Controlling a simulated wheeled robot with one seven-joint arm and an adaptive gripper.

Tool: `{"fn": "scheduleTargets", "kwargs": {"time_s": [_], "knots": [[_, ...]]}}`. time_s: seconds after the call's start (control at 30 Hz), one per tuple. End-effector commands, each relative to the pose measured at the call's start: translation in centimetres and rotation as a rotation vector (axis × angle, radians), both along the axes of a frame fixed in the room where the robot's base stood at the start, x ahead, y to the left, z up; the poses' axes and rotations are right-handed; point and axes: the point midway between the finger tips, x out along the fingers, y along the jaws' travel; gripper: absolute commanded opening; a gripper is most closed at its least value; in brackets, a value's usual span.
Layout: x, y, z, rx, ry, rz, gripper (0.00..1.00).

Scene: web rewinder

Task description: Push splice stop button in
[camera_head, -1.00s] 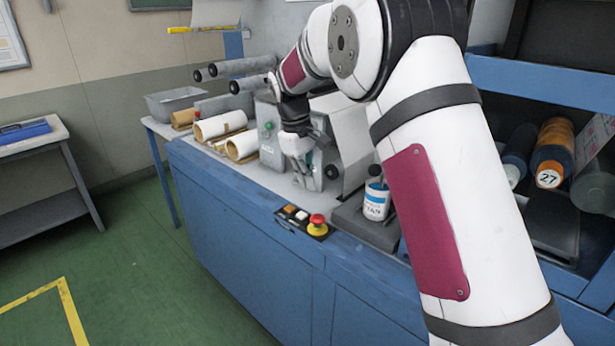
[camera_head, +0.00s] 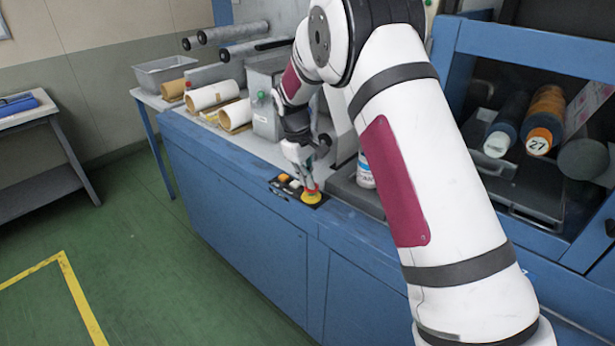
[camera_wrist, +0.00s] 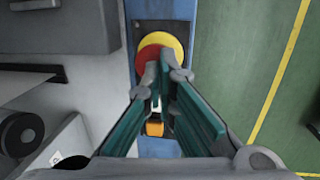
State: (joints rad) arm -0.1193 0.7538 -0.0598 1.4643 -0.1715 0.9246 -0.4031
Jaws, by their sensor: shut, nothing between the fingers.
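The splice stop button is a red mushroom cap (camera_wrist: 150,57) on a yellow ring (camera_wrist: 176,46), set in a black panel on the blue cabinet's front edge. In the head view, the yellow ring (camera_head: 312,198) shows below my gripper (camera_head: 308,182), which hides much of the red cap. In the wrist view, my gripper's fingertips (camera_wrist: 165,70) are together with nothing between them, overlapping the lower right of the red cap. I cannot tell whether they touch it or how deep the cap sits.
Orange (camera_wrist: 154,128) and white buttons share the panel beside the red one, close to my fingers. A can (camera_head: 364,172) stands right of my gripper. Paper rolls (camera_head: 212,95) and a grey tray (camera_head: 165,72) lie farther back. Green floor in front is open.

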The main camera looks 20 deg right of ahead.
Motion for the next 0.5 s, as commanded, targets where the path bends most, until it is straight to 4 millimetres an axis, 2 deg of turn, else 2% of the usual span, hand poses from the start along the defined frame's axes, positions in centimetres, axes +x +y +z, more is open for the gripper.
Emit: {"fn": "scheduleTargets", "kwargs": {"time_s": [0.13,0.3,0.5], "knots": [[0.0,0.0,-0.5,-0.001,0.001,0.0,0.0],[0.1,-0.1,-2.4,-0.001,0.001,0.001,0.0],[-0.1,-0.2,-2.7,-0.001,0.005,0.0,0.0]]}}
